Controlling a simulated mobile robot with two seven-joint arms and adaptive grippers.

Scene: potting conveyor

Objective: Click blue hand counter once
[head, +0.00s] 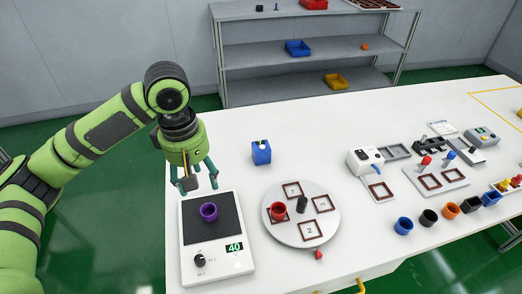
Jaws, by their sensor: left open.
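The blue hand counter (261,154) stands upright on the white table, right of my left gripper, with a small pale and dark button part on its top. My left gripper (196,183) is open, pointing down over the back edge of the scale, to the left of the counter and apart from it. A dark part shows between its fingers; I cannot tell what it is. My right gripper is not in view.
A round turntable (269,235) with a red pot (277,210) stands in front of the counter. Small devices and several pots lie to the right. The table behind the counter is clear.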

